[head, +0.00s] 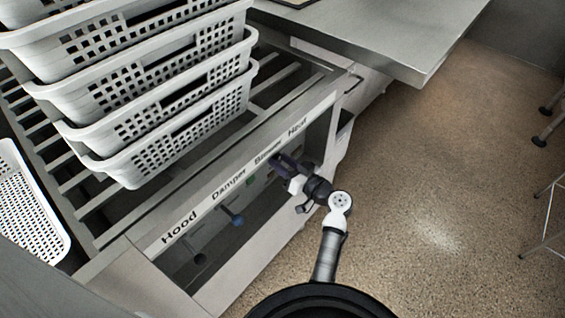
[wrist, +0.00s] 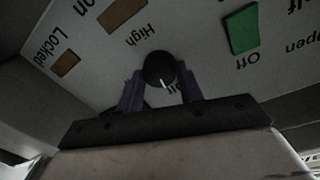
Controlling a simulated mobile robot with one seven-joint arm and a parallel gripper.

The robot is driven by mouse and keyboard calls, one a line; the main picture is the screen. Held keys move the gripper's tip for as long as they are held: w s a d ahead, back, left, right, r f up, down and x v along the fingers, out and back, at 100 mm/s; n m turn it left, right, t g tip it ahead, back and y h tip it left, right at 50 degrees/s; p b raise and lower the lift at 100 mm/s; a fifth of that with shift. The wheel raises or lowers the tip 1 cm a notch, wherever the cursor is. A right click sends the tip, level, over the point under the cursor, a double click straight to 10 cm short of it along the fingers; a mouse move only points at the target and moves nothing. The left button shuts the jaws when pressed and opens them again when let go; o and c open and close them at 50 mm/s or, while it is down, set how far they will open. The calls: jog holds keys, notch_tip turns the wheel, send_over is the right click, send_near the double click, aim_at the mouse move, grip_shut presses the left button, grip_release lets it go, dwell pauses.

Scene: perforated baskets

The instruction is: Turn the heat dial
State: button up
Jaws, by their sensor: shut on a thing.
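The heat dial is a round black knob (wrist: 159,69) with a white pointer mark, on a pale panel in the wrist view. A "High" label stands to its upper left, and an "Off" label is partly hidden below it. The white mark points down and slightly right in that view. My gripper (wrist: 161,85) has its two purple fingers on either side of the knob and is shut on it. In the head view my gripper (head: 282,164) reaches the panel below the "Blower" and "Heat" labels (head: 297,125). The knob is hidden there by the gripper.
A green square (wrist: 241,30) marked "Off" and brown rectangles sit on the panel near the dial. White perforated baskets (head: 170,150) are stacked on the slatted top. The floor (head: 430,190) at right is open.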

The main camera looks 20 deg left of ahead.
jog(key=m, duration=0.4)
jog(key=shift+w+d+p, duration=0.1)
jog(key=shift+p, duration=0.25)
jog(key=m+p, duration=0.1)
jog(key=m, duration=0.3)
jog(key=shift+r, duration=0.1)
jog(key=m+p, duration=0.3)
jog(key=m, duration=0.1)
jog(key=shift+g, duration=0.4)
jog(key=shift+w+m+p, duration=0.1)
jog(key=shift+m+p, duration=0.8)
jog(key=shift+m, duration=0.7)
jog(key=shift+f, duration=0.2)
jog(key=o, duration=1)
